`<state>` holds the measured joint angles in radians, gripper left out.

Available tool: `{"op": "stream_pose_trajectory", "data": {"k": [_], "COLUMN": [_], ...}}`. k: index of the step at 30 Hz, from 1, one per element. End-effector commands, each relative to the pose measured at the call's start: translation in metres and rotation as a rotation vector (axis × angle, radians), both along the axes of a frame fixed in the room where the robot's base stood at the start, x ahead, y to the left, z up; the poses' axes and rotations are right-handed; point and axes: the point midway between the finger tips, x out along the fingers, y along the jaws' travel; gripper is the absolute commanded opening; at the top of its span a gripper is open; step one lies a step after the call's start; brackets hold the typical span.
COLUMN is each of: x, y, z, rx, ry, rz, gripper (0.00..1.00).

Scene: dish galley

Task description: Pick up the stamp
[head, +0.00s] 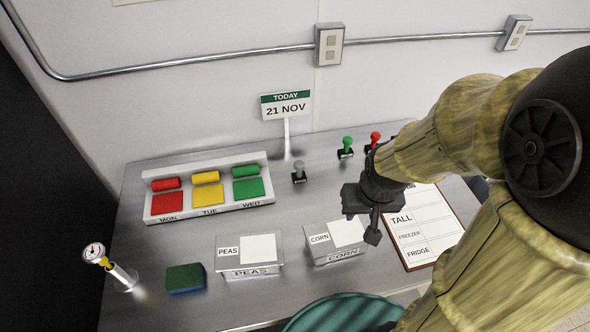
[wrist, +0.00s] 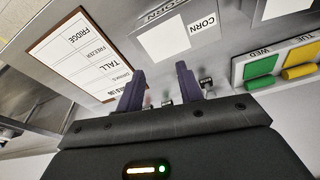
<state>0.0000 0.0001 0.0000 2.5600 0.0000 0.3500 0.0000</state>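Three stamps stand upright on the steel counter in the head view: a grey-handled stamp (head: 299,173), a green-handled stamp (head: 346,147) and a red-handled stamp (head: 374,139), the last partly behind my arm. My gripper (head: 364,217) is above the counter, in front of the green and red stamps and right of the grey one, apart from them all. In the wrist view its two fingers (wrist: 160,86) are spread with nothing held between them. Small dark stamp bases (wrist: 206,84) show beyond the fingers, largely hidden; I cannot tell their colours.
A PEAS box (head: 229,250) and a CORN box (head: 319,239) stand at the front. A tray with red, yellow and green pads (head: 235,206) is at left. A date sign (head: 286,107) stands behind the grey stamp. A clipboard (head: 409,257), blue-green sponge (head: 185,278) and gauge (head: 95,253) are nearby.

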Motion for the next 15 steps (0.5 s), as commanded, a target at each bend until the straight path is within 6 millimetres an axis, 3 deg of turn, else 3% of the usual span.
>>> {"op": "stream_pose_trajectory", "data": {"k": [3, 8, 11, 15], "x": [0.0, 0.01, 0.03, 0.076], "y": [0.0, 0.002, 0.009, 0.021], "z": [0.0, 0.002, 0.005, 0.011], "rx": [0.0, 0.002, 0.007, 0.016], "ry": [0.0, 0.005, 0.018, 0.052], "rz": [0.0, -0.004, -0.009, -0.033], "gripper": [0.4, 0.71, 0.71, 0.71]}}
